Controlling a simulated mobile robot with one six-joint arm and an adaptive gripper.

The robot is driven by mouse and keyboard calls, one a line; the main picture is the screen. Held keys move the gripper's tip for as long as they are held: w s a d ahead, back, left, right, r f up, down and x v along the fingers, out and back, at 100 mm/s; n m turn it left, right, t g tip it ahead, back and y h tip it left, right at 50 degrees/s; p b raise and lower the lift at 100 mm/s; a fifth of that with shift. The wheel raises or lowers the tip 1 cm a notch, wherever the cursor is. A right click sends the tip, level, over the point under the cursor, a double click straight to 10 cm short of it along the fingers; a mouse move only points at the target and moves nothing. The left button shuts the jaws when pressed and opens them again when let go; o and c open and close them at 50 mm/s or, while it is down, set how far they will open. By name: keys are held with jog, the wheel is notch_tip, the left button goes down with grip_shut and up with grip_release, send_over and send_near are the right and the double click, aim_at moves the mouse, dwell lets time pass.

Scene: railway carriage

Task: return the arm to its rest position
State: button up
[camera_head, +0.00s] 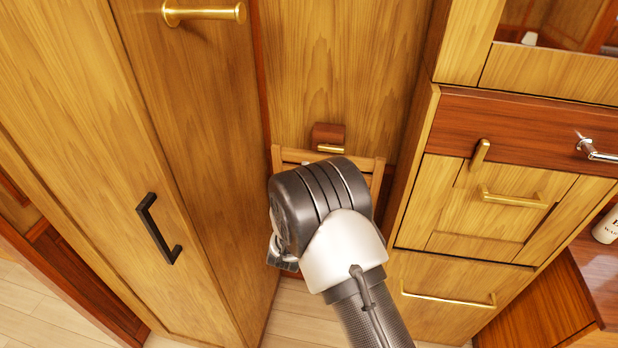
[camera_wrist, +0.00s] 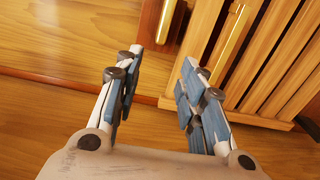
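My gripper (camera_wrist: 160,83) shows in the wrist view with its two fingers apart and nothing between them. Past the fingertips are a wooden panel, a slatted wooden piece (camera_wrist: 270,60) and a brass bar (camera_wrist: 230,42). In the head view my arm (camera_head: 345,250) reaches up from the bottom edge to the middle of the picture. Its dark joint covers part of a small slatted wooden piece (camera_head: 377,180). The gripper's fingers are mostly hidden behind the arm there.
A tall wooden cabinet with a black handle (camera_head: 158,228) stands close on the left. Drawers with brass handles (camera_head: 448,300) and a chrome handle (camera_head: 597,152) stand on the right. A white bottle (camera_head: 606,226) is at the right edge. Pale floor (camera_head: 300,312) shows between the cabinets.

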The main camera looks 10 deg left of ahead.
jog(key=d+r+m+g+y, duration=0.2)
jog(key=d+r+m+g, duration=0.15)
jog(key=r, duration=0.65)
jog(key=s+d+r+m+g+y, duration=0.1)
jog(key=s+d+r+m+g, duration=0.1)
jog(key=s+d+r+m, duration=0.35)
jog(key=s+d+m+g, duration=0.2)
jog(key=s+d, duration=0.3)
jog(key=s, duration=0.7)
jog(key=s+d+m+g+h, duration=0.1)
jog(key=s+d+m+g, duration=0.2)
jog(key=s, duration=0.9)
jog(key=s+d+m+g+h, duration=0.1)
jog(key=s+d+m+g, duration=0.2)
jog(key=s+d, duration=0.5)
jog(key=s, duration=0.4)
jog(key=shift+s+d+r+m, duration=0.2)
jog(key=shift+d+m, duration=0.15)
jog(key=shift+m, duration=0.05)
jog(key=shift+c, duration=0.6)
